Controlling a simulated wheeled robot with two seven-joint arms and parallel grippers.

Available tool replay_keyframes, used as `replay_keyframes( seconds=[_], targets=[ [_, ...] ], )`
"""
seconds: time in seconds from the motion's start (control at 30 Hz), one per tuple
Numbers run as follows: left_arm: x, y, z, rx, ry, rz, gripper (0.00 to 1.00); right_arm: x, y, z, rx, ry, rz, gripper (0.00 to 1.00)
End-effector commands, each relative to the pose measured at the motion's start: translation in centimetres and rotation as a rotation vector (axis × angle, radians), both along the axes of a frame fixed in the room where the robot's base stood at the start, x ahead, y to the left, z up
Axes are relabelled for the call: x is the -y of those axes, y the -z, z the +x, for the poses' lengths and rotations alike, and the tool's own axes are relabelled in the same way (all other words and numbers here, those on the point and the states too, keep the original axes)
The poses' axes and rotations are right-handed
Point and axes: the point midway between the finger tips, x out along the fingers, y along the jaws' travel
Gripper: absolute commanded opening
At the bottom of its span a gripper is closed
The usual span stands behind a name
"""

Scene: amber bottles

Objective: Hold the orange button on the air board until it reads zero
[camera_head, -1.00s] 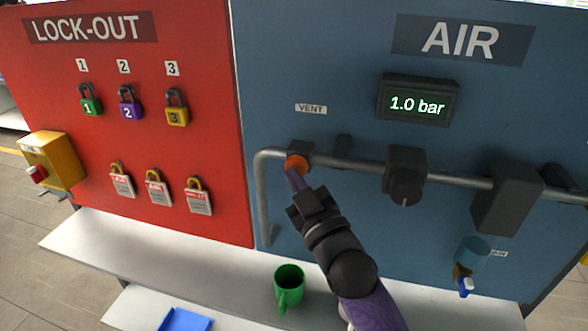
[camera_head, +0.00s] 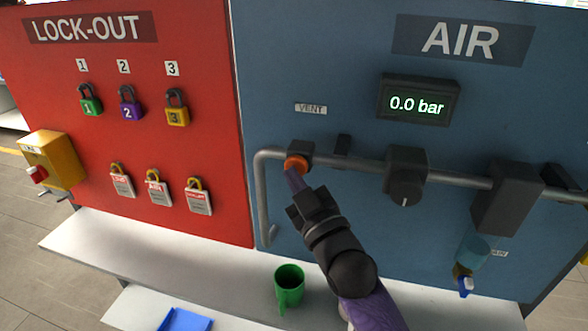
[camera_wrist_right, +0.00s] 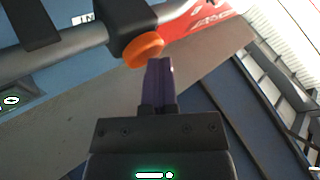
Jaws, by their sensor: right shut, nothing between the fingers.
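The blue air board (camera_head: 300,60) carries an orange button (camera_head: 297,163) under the VENT label (camera_head: 311,108). The display (camera_head: 417,104) on the board reads 0.0 bar. My right gripper (camera_head: 294,178) is shut and empty, with its purple fingertips at the orange button, seemingly touching it. In the right wrist view the closed fingers (camera_wrist_right: 160,75) end right beside the orange button (camera_wrist_right: 144,50); whether it is pressed in cannot be told. My left gripper is not in view.
A grey pipe (camera_head: 350,163) with a dark knob (camera_head: 405,188) runs across the board. A green mug (camera_head: 289,287) stands on the white shelf (camera_head: 180,247) below. Padlocks and tags hang on the red lock-out board (camera_head: 200,60) at left.

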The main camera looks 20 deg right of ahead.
Motion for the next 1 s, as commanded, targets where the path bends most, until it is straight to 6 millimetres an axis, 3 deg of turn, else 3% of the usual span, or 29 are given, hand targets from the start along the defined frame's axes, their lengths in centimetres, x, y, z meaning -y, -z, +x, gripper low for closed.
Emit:
replay_keyframes(
  seconds=[0.6, 1.0],
  targets=[
    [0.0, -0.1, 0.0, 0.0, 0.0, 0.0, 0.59, 0.0, 0.0, -0.1, -0.001, 0.0, 0.0, 0.0],
    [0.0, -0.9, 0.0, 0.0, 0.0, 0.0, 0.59, -1.0, 0.0, -1.6, -0.001, 0.0, 0.001, 0.0]
  ],
)
